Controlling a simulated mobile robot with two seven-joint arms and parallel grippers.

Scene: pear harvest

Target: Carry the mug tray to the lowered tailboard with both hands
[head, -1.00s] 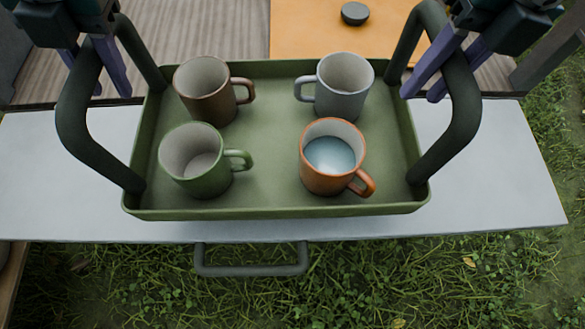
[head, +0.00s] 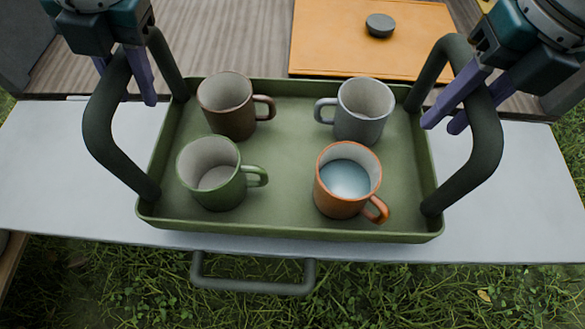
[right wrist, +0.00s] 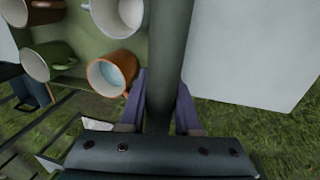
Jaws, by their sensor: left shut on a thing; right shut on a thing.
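The green mug tray (head: 285,228) is over the pale grey lowered tailboard (head: 508,205) in the head view, looking level. I cannot tell whether it touches the board. On it stand upright a brown mug (head: 225,112), a grey mug (head: 358,125), a green mug (head: 212,190) and an orange mug (head: 338,195) with a pale blue inside. My left gripper (head: 138,90) is shut on the tray's dark left handle (head: 98,125). My right gripper (head: 442,125) is shut on the right handle (head: 484,140); the right wrist view shows this handle (right wrist: 168,55) between its fingers.
Behind the tailboard is a wooden bed floor (head: 225,40) with an orange board (head: 340,30) and a dark round object (head: 380,25) on it. A dark bar handle (head: 253,287) sticks out from the tailboard's front edge. Grass (head: 430,295) lies below. Tailboard surface shows clear on both sides.

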